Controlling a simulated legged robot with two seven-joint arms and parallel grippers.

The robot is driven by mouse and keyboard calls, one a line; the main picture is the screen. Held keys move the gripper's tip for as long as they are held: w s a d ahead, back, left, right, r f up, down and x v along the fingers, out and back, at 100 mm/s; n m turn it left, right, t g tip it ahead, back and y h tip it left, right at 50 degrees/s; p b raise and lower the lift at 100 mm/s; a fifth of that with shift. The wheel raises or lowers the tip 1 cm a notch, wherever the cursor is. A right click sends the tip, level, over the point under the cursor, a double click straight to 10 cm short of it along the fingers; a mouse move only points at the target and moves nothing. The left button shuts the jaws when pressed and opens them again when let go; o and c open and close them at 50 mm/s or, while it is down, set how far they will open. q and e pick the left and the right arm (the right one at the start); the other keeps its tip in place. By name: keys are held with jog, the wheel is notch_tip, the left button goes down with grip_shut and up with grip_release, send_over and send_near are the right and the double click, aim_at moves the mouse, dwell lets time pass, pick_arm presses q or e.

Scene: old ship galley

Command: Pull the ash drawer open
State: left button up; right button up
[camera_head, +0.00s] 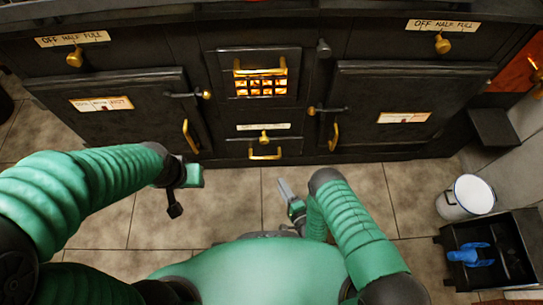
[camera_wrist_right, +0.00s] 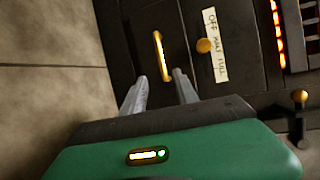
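The ash drawer (camera_head: 288,148) is a low dark panel at the bottom middle of the black stove, and it looks closed. It has a brass bar handle (camera_head: 265,153), which also shows in the right wrist view (camera_wrist_right: 158,57). Above the handle are a brass knob (camera_head: 264,138) and a pale label (camera_head: 263,127). My right gripper (camera_head: 287,190) is below and in front of the drawer. In the right wrist view its two fingers (camera_wrist_right: 159,77) are apart and empty, with the handle just ahead between their tips. My left gripper (camera_head: 180,190) hangs left of the drawer; its fingers are unclear.
A glowing firebox grate (camera_head: 262,87) is above the drawer. Oven doors stand on the left (camera_head: 130,125) and right (camera_head: 365,85). A white bucket (camera_head: 466,197) and a black tray (camera_head: 515,262) with a blue item (camera_head: 470,254) are at right. The tiled floor (camera_head: 225,205) before the stove is clear.

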jog(key=b+x, duration=0.7)
jog(key=x, duration=0.8)
jog(key=shift+w+a+f, duration=0.1)
jog(key=shift+a+f, duration=0.05)
jog(key=shift+f, duration=0.1)
jog(key=shift+w+a+r, duration=0.15)
jog(key=shift+w+a, duration=0.05)
jog(key=shift+w, duration=0.2)
grip_shut()
jog(key=shift+s+b, duration=0.15)
jog(key=shift+b, duration=0.15)
